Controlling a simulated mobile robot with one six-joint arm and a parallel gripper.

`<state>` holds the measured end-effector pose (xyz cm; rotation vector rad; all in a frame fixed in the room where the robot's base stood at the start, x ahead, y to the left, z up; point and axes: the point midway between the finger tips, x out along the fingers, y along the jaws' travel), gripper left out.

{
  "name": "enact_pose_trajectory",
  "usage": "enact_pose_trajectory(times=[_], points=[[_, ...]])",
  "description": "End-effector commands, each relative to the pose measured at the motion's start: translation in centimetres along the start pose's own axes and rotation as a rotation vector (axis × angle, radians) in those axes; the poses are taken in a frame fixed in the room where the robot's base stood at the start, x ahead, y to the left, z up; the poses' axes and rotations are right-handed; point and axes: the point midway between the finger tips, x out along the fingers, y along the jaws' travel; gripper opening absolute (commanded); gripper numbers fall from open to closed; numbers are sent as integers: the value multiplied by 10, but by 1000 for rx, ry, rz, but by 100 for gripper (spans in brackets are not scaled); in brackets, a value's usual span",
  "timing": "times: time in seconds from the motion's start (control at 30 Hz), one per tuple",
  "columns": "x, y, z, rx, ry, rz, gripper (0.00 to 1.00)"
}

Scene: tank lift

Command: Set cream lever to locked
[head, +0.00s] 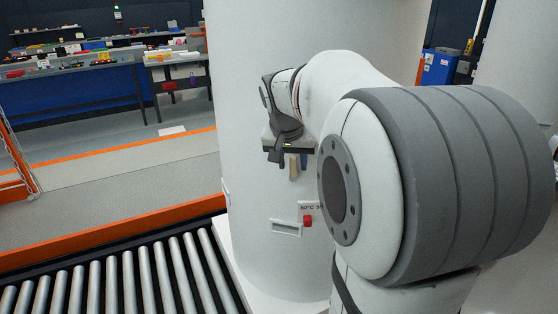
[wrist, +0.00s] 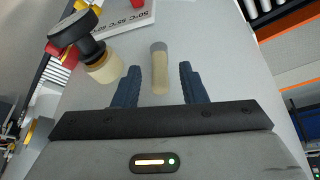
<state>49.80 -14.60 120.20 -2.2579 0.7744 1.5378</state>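The cream lever (wrist: 160,74) is a short, rounded cream bar with a grey end, on the pale tank surface. It lies between the two dark fingers of my gripper (wrist: 160,67), with a visible gap on each side. In the head view my gripper (head: 292,161) points down beside the white tank (head: 260,110), and the cream lever (head: 293,172) shows between its fingertips. The fingers are open. Whether the lever is level in depth with the fingertips is hard to tell. No lock marking is readable.
A black knob on a cream stub (wrist: 104,67), with red and yellow parts, stands just left of the fingers. A white temperature label (wrist: 120,15) lies beyond it. In the head view a red knob (head: 307,220) sits below the gripper, and a roller conveyor (head: 120,275) runs at lower left.

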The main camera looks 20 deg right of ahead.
Motion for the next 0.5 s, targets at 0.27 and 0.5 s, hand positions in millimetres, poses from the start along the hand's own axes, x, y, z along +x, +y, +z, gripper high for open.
enact_pose_trajectory(times=[0.27, 0.5], points=[[19, 1, 0, 0, 0, 0, 38], [19, 1, 0, 0, 0, 0, 35]])
